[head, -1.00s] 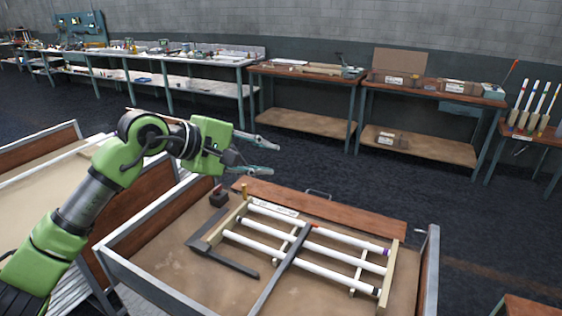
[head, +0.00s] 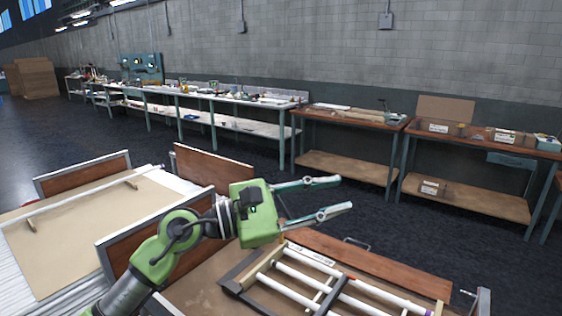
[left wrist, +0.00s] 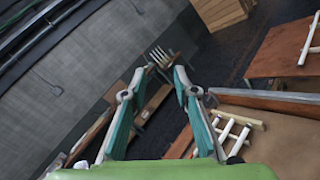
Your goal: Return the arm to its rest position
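My left gripper (head: 332,198) is in the middle of the head view, above the back-left corner of the tray with the tube rack. Its two fingers are spread apart with nothing between them. In the left wrist view the open fingers (left wrist: 158,78) point across the room, with the wall and benches beyond. The left arm is raised and bent, clear of the tube rack (head: 258,268). My right gripper does not show in either view.
The wooden tray (head: 182,300) below holds the rack with white tubes (head: 318,289). Another tray (head: 62,243) with a long white tube lies at left. Workbenches (head: 345,117) line the far wall. Dark floor between is free.

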